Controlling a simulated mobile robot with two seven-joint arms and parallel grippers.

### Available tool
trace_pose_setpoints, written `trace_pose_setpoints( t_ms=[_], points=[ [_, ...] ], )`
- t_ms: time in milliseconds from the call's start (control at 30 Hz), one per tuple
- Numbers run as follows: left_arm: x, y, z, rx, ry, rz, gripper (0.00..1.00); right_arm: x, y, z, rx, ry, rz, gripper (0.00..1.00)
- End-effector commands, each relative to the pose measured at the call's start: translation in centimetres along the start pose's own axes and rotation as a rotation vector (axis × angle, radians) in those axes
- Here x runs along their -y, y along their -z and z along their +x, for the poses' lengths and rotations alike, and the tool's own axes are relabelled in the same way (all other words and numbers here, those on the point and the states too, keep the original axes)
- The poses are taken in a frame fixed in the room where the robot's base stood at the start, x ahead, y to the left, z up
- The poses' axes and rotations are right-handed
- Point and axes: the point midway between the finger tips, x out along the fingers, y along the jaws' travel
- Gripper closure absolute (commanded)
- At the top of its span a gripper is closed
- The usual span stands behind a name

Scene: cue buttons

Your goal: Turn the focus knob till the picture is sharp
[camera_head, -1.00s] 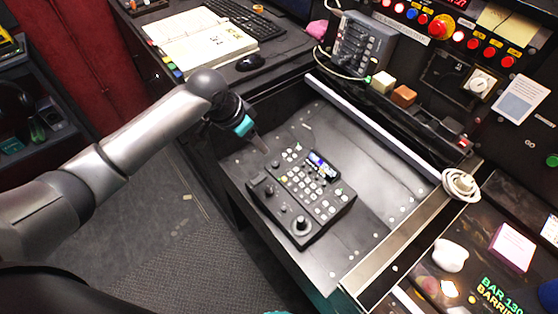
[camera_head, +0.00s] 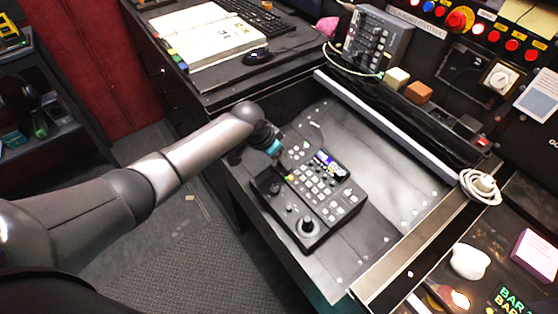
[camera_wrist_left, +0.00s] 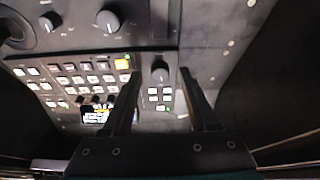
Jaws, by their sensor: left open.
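A dark control console (camera_head: 343,205) with rows of pale keys, several knobs and a small lit screen (camera_head: 330,163) lies on the metal desk panel. The screen is too small to judge its sharpness; it also shows in the left wrist view (camera_wrist_left: 96,115). My left gripper (camera_head: 286,172) is over the console's far left part. In the left wrist view my left gripper (camera_wrist_left: 157,72) is open, with a dark knob (camera_wrist_left: 160,71) showing between its fingers. I cannot tell whether the fingers touch it. The arm hides part of the console's edge. My right gripper is not in view.
More knobs (camera_wrist_left: 108,20) stand along the console. A coiled white cable (camera_head: 481,186) lies at the right, and a white and an orange block (camera_head: 418,92) sit on the ledge behind. An open binder (camera_head: 215,40) and a mouse (camera_head: 255,56) are at the back left. The panel right of the console is clear.

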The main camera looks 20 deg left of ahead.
Motion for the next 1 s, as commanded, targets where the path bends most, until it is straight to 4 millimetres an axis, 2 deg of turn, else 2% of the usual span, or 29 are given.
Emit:
trace_pose_setpoints(
  t_ms=[100,433,900,967,1000],
  points=[
    [0.03,0.02,0.63,0.000,0.001,0.001,0.41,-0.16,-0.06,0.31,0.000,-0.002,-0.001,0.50],
    [0.02,0.04,0.74,0.000,0.000,0.000,0.41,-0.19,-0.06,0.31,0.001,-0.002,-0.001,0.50],
    [0.01,0.01,0.74,0.000,0.000,0.000,0.93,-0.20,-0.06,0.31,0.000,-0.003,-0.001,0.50],
    [0.01,0.00,0.74,0.000,0.000,0.000,1.00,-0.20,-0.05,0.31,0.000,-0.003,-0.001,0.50],
    [0.01,0.00,0.74,0.000,0.000,0.000,1.00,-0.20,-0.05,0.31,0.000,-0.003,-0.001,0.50]
  ],
)
